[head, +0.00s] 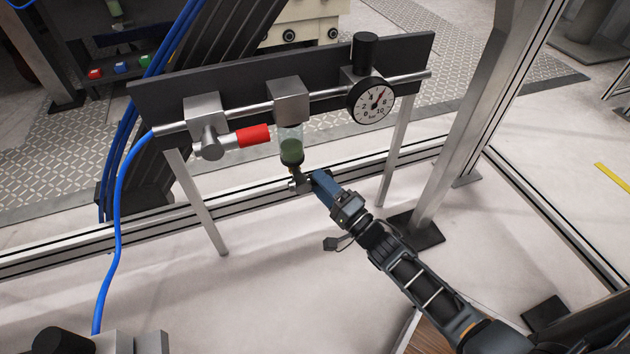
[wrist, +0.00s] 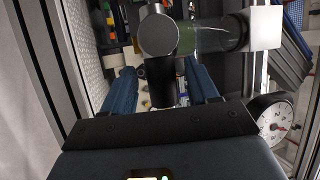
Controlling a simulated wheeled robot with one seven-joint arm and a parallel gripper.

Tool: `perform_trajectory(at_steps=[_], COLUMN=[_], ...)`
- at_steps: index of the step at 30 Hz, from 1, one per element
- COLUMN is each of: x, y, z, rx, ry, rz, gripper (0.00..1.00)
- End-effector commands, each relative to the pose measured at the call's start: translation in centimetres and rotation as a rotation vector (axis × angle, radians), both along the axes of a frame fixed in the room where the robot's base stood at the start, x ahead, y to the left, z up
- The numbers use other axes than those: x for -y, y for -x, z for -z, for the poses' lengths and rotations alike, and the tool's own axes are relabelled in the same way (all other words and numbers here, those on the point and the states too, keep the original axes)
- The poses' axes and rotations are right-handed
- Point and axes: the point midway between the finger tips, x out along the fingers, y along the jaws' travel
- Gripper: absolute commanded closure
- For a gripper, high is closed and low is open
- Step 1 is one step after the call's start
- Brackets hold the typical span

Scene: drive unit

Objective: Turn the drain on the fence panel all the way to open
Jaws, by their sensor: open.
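The fence panel (head: 190,88) is a dark plate on two grey legs. A clear filter bowl (head: 290,137) with dark green contents hangs under its middle block. The small grey drain (head: 297,186) is at the bowl's lower end, partly hidden by my gripper. My gripper (head: 312,181) is open, just right of the drain. In the wrist view, the drain's round grey face (wrist: 158,35) is just beyond my open fingers (wrist: 160,72). A dark bar below that face shows between the fingers, with gaps on both sides. Contact is not visible.
A valve with a red handle (head: 253,136) is left of the bowl. A round pressure gauge (head: 371,101) is at the right. A blue hose (head: 117,240) runs down at the left. A metal post (head: 470,130) stands right of the panel. The floor in front is mostly clear.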

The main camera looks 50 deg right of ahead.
Motion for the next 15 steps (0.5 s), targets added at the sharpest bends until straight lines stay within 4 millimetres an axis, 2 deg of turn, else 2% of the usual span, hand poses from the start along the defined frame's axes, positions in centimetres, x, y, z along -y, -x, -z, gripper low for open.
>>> perform_trajectory(at_steps=[6,15], x=[0.4,0.4], y=[-1.8,-2.0], z=[-0.4,-0.5], rx=[0.0,0.0], ry=[0.0,0.0], rz=[0.001,0.0], gripper=[0.41,0.41])
